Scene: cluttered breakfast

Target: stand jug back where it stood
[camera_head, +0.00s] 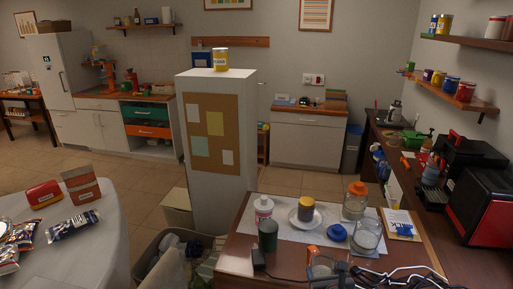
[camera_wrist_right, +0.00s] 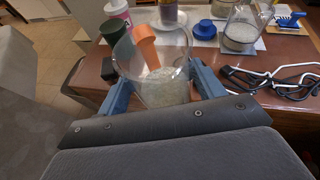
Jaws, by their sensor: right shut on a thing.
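A clear glass jug (camera_head: 322,268) with an orange part, which looks like its handle, is at the near edge of the brown table in the head view. In the right wrist view the jug (camera_wrist_right: 165,88) stands between the two blue fingers of my right gripper (camera_wrist_right: 160,92), with pale grains in its bottom. My right gripper (camera_head: 326,277) is shut on the jug. I cannot tell whether the jug's base touches the table. My left gripper is not in view.
The brown table (camera_head: 232,262) carries a white mat, a dark green cup (camera_head: 268,236), a white bottle (camera_head: 263,210), a plate with a jar, a blue lid (camera_head: 337,232), a glass container (camera_head: 368,237) and an orange-lidded jar (camera_head: 355,202). Cables (camera_head: 395,273) lie right of the jug.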

